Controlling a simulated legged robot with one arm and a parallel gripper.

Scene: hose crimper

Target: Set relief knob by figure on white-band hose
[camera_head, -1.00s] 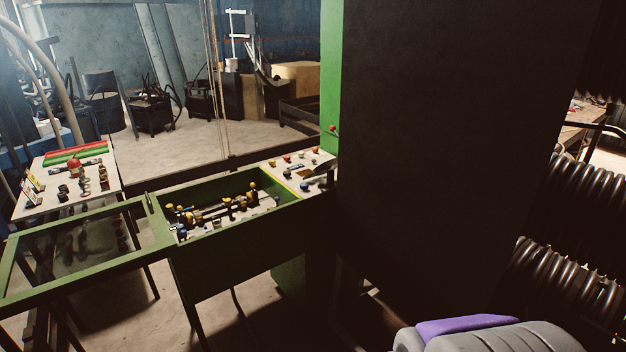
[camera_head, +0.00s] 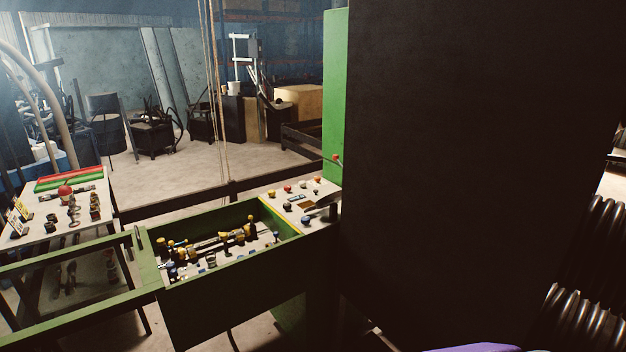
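A pale control panel (camera_head: 271,195) with several small red, yellow, black and blue knobs sits on the green machine, right of the open bin. I cannot tell which knob is the relief knob. Large ribbed black hoses (camera_head: 585,310) show at the right edge. No white band can be made out on them, and no figure is readable. My gripper is not in view; only a sliver of a purple and grey part shows at the bottom edge.
The green bin (camera_head: 240,292) holds several yellow, black and blue parts. A white table (camera_head: 30,222) at left carries fittings, red and green strips and small cards. A large dark machine body (camera_head: 470,170) blocks the right side. Bare floor (camera_head: 180,172) lies behind.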

